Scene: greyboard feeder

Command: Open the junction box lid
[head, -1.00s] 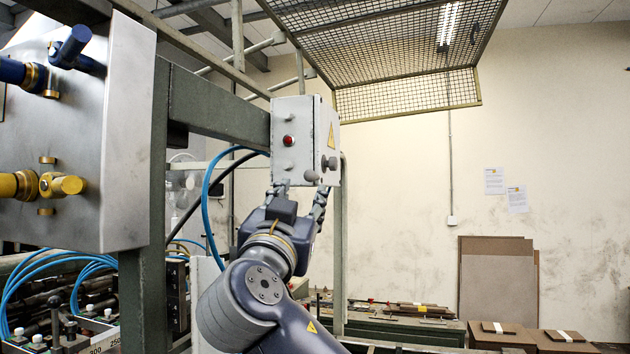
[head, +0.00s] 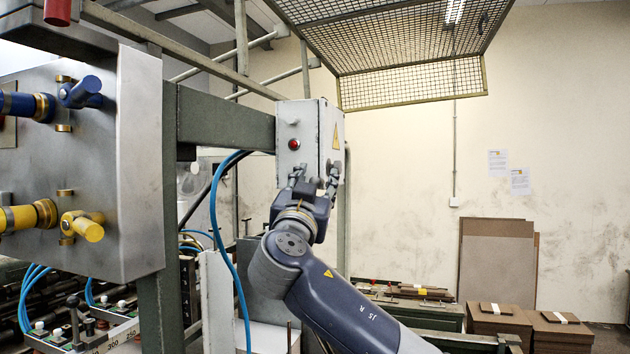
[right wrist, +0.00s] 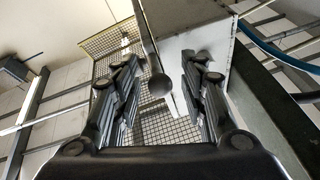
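The junction box (head: 298,145) is a light grey box with a red button on its front and a yellow warning triangle on its right face. It is mounted at the end of a green beam, and its lid looks shut. My right gripper (head: 316,178) is open at the box's lower part, coming from below and covering its lower corner. In the right wrist view, a dark round knob (right wrist: 159,85) shows between the spread fingers (right wrist: 158,95), not visibly gripped. The box (right wrist: 200,45) rises behind the right finger. My left gripper is not in view.
A green beam (head: 225,120) runs left from the box. A steel panel with blue and yellow valves (head: 85,225) stands at the left. A blue hose (head: 215,230) hangs below the beam. A mesh guard (head: 410,85) is overhead. Open space lies right of the box.

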